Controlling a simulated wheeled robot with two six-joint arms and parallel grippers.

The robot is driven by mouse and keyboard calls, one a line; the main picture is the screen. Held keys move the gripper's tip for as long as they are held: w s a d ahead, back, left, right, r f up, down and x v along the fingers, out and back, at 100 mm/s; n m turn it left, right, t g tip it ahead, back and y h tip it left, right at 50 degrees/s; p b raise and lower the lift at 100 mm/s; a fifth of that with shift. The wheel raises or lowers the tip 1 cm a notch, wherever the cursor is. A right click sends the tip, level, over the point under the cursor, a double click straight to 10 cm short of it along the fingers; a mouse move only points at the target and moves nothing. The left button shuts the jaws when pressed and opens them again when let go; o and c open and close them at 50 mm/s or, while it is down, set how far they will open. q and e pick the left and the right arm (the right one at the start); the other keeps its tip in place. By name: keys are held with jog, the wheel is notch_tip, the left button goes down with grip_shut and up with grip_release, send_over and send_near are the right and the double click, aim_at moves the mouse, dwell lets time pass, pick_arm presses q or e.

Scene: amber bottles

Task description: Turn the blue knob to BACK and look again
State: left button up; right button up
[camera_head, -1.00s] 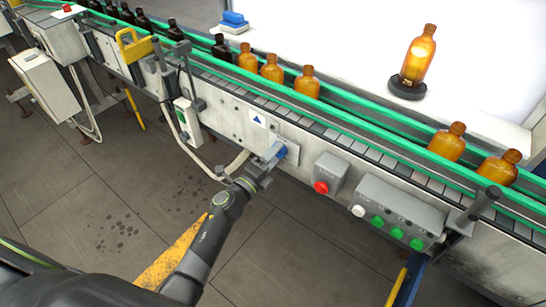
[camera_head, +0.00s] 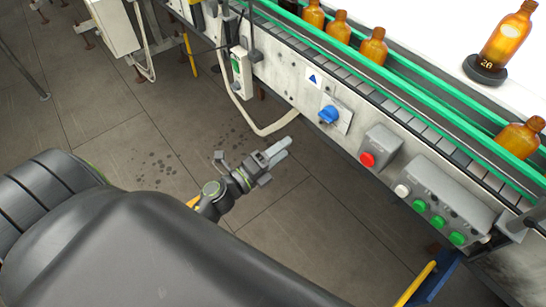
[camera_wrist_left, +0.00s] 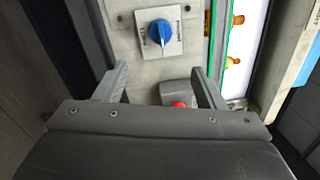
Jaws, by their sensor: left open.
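The blue knob (camera_head: 328,114) sits on a pale square plate on the front panel of the conveyor. My right gripper is not in view.
A red button box (camera_head: 380,147) and a grey box with white and green buttons (camera_head: 444,203) are right of the knob. Several amber bottles (camera_head: 372,46) stand on the green-railed conveyor. A cable (camera_head: 262,128) loops below the panel. The floor (camera_head: 130,135) is open.

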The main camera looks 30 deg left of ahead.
pick_arm(q)
jog(key=shift+v, duration=1.1)
jog(key=shift+a+f, duration=0.1)
jog(key=s+a+f+n+g+y, duration=0.25)
jog(key=f+n, duration=0.25)
jog(key=f, duration=0.5)
jog(key=s+a+f+n+g+y, duration=0.25)
jog(key=s+f+n, duration=0.2)
jog(key=f, duration=0.55)
jog(key=s+a+f+n+g+y, duration=0.25)
jog(key=f+n, duration=0.35)
jog(key=f, duration=0.3)
jog(key=s+f+n+g, duration=0.4)
jog(key=s+f, duration=0.4)
jog(key=s, duration=0.5)
jog(key=s+f+n+g, duration=0.5)
jog(key=s+f, duration=0.3)
jog(key=s, duration=0.5)
jog(key=shift+f, duration=0.2)
